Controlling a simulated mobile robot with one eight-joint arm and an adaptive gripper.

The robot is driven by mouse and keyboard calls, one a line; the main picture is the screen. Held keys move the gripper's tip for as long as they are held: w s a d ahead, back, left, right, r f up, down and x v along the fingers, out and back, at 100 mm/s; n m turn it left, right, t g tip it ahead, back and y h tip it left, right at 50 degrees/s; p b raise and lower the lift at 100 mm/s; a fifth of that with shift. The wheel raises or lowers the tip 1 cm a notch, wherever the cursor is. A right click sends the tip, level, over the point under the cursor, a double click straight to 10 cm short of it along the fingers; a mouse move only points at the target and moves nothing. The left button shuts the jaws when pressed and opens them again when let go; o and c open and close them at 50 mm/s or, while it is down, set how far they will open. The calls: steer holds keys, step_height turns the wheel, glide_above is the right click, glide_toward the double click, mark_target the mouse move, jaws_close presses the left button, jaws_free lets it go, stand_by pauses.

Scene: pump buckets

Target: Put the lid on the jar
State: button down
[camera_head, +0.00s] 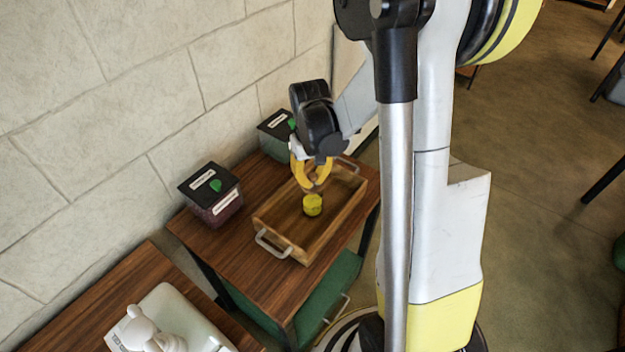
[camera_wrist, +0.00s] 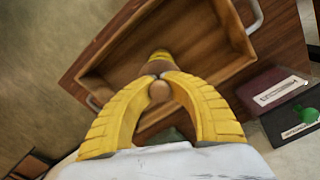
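A small yellow jar (camera_head: 312,205) stands upright inside the wooden tray (camera_head: 268,222). Its yellow edge also shows in the wrist view (camera_wrist: 159,54), just beyond my fingertips. My gripper (camera_head: 314,187) has yellow fingers, pointing down over the tray close to the jar. In the wrist view my fingertips (camera_wrist: 160,76) come together around a small round brown knob (camera_wrist: 159,91), which looks like the lid's handle. The lid's disc is mostly hidden by my fingers. I cannot tell whether the lid touches the jar.
The tray has raised walls and metal handles and sits on a brown wooden table (camera_head: 190,225). Two dark-lidded containers stand by the wall, one at left (camera_head: 211,195) and one behind my gripper (camera_head: 275,136). A nearer table holds a white object (camera_head: 150,335).

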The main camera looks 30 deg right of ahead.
steer(key=c, duration=0.8)
jaws_free()
steer(key=shift+c, duration=0.2)
steer(key=shift+r, duration=0.15)
steer(key=shift+r+p, duration=2.45)
steer(key=shift+r, duration=0.95)
steer(key=shift+c, duration=0.6)
jaws_close()
